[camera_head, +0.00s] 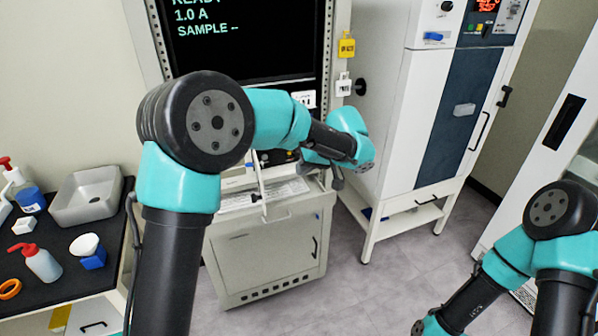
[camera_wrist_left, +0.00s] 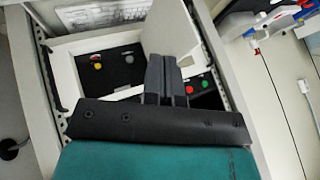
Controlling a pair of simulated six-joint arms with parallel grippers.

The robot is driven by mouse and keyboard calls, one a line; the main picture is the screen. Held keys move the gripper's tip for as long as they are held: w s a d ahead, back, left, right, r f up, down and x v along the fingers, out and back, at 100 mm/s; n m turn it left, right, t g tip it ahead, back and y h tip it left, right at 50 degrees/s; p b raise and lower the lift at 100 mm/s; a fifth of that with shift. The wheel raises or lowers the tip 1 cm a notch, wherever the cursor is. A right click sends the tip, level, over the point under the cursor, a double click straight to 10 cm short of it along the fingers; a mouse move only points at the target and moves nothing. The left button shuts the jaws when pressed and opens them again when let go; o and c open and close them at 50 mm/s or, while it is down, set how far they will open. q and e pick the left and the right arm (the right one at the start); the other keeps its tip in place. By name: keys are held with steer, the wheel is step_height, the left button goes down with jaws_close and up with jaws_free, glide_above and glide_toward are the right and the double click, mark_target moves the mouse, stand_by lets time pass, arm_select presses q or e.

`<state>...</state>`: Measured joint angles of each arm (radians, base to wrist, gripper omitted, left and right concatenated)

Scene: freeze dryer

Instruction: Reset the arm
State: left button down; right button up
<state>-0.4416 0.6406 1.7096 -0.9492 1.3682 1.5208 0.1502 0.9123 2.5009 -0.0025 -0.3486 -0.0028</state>
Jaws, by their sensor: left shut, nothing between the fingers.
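My left arm reaches across the middle of the head view toward the front of a machine with a black screen (camera_head: 245,40) that reads "1.0 A" and "SAMPLE --". My left gripper (camera_head: 337,180) is small and partly hidden by its own wrist there. In the left wrist view its two dark fingers (camera_wrist_left: 165,75) are together with nothing between them. They are in front of a white panel and dark recesses with red, yellow and green buttons. Part of my right arm shows at the lower right of the head view; its gripper is outside the picture.
A black-topped bench on the left holds a grey basin (camera_head: 87,196), a red-topped spray bottle (camera_head: 41,262) and small containers. A light cabinet (camera_head: 268,262) stands below the screen. A tall white unit (camera_head: 400,120) on a stand is to its right. Grey floor (camera_head: 385,275) is open between.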

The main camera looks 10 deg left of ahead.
arm_select(q)
steer(key=shift+f, duration=0.15)
steer(key=s+a+f+m+g+h, duration=0.1)
steer(key=s+f+m+g+h, duration=0.25)
steer(key=f, duration=0.95)
steer(key=s+a+f+m+t+h, duration=0.15)
steer(key=s+f+h, duration=0.4)
steer(key=f, duration=0.85)
steer(key=s+a+f+h, duration=0.1)
steer(key=s+a+f, duration=0.1)
steer(key=s+f, duration=0.4)
steer(key=s+a+f+t+h, duration=0.1)
steer(key=s+a+f, duration=0.2)
steer(key=s+f, duration=0.4)
steer(key=s, duration=0.6)
steer(key=shift+s+a+f+t, duration=0.15)
steer(key=shift+s+a+t, duration=0.1)
steer(key=shift+s+t, duration=0.05)
